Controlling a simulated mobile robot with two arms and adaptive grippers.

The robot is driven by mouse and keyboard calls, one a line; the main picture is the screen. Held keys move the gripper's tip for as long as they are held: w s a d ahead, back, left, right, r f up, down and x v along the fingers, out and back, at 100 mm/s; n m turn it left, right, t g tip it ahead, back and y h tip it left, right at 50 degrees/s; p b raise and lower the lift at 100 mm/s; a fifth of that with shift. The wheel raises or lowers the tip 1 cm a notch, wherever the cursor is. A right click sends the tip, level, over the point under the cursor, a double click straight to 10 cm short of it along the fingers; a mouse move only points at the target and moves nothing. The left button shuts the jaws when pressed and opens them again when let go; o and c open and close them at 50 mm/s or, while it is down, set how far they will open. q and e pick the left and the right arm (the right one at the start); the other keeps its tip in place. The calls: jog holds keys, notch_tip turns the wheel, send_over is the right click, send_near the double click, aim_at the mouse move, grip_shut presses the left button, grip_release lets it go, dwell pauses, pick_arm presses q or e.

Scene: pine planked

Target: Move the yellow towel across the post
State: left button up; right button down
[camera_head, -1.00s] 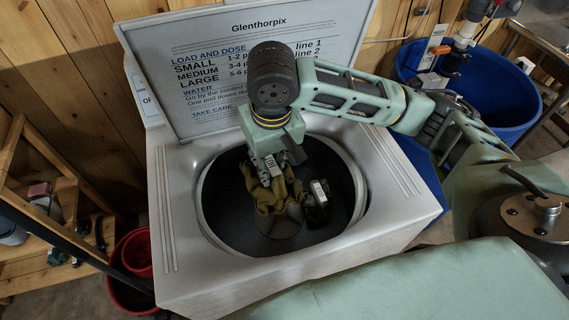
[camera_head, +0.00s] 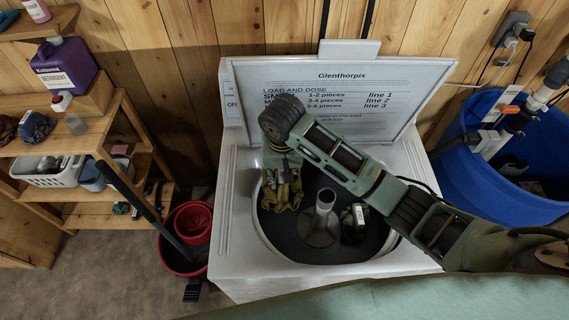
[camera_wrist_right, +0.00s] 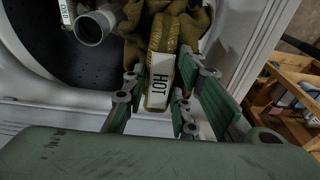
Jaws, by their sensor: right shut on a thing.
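The yellow-brown towel (camera_head: 284,197) hangs crumpled at the left side of the washer tub (camera_head: 262,222). It is left of the grey post (camera_head: 323,208), and the post's top is bare. My right gripper (camera_head: 279,180) is over the towel's upper end. In the right wrist view, my right gripper (camera_wrist_right: 165,88) is shut on the yellow towel (camera_wrist_right: 190,30), with a white "HOT" label between its fingers. The post (camera_wrist_right: 92,28) shows at upper left there. Whether the towel touches the tub wall is unclear. My left gripper is not in view.
A black item with a white label (camera_head: 355,222) lies right of the post. The open lid (camera_head: 400,90) stands behind the tub. A blue bin (camera_head: 510,180) is at right. A red bucket (camera_head: 190,225) and a wooden shelf (camera_head: 100,125) are at left.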

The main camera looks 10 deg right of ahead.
notch_tip(320, 180, down, 28)
jog(key=b, duration=1.7)
jog(key=shift+r+b, duration=0.15)
jog(key=shift+b, duration=0.25)
jog(key=c, duration=1.3)
grip_release()
jog(key=shift+c, duration=0.2)
notch_tip(320, 180, up, 12)
jog(key=s, duration=0.1)
jog(key=shift+s, duration=0.25)
